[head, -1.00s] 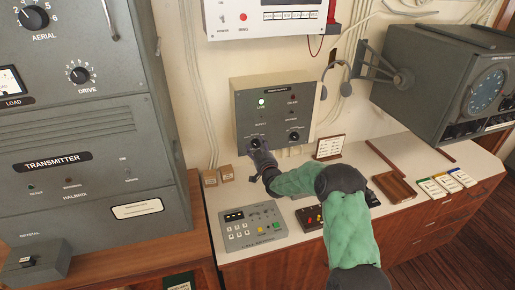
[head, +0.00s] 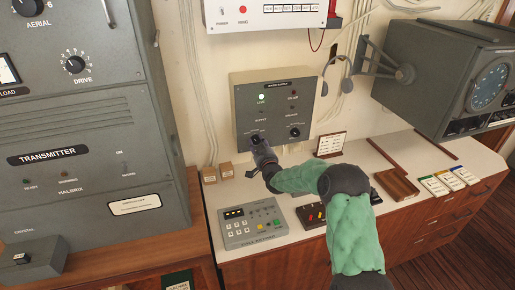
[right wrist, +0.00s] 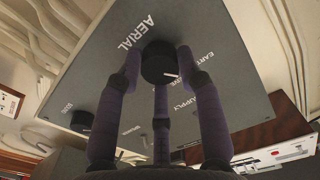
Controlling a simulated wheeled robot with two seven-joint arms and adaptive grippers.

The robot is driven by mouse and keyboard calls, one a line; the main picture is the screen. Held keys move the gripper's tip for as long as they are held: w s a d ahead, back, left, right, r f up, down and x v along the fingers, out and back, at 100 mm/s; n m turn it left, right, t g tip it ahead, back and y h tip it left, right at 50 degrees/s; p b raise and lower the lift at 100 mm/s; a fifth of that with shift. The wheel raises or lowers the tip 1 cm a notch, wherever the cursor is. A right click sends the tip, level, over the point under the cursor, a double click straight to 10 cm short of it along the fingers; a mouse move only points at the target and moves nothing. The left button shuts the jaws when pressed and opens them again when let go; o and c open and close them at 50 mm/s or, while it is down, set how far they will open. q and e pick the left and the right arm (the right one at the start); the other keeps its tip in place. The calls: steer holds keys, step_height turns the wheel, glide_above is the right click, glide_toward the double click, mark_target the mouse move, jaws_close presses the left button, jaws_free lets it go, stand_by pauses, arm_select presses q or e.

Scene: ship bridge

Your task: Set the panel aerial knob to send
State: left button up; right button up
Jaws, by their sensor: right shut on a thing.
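The grey panel (head: 272,105) is on the wall behind the desk, with two black knobs low on its face. The aerial knob (right wrist: 158,60) is the left one in the head view, mostly hidden there behind my right gripper (head: 258,144). In the right wrist view my gripper's fingers close around this knob. A short white mark shows on its lower right, on the side of a partly hidden "EART..." label. "AERIAL" is printed beside it. I cannot tell its exact setting. My left gripper is not in view.
The panel's other knob (head: 294,132) is close on the right. Below are a keypad console (head: 250,228) and small boxes (head: 217,172). A headset (head: 343,75) hangs at right; the transmitter (head: 90,150) stands at left.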

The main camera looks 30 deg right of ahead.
steer(key=m+b, duration=0.4)
steer(key=b, duration=0.1)
steer(key=m+b, duration=0.9)
steer(key=b, duration=0.2)
steer(key=shift+f, duration=0.25)
steer(key=shift+r+m+b, duration=0.15)
steer(key=shift+m+b, duration=1.25)
steer(key=shift+m, duration=0.1)
steer(key=o, duration=1.1)
steer(key=shift+o, duration=0.2)
steer(key=shift+s+r, duration=0.1)
steer(key=v, duration=1.1)
steer(key=shift+s+a, duration=0.2)
steer(key=shift+s, duration=0.2)
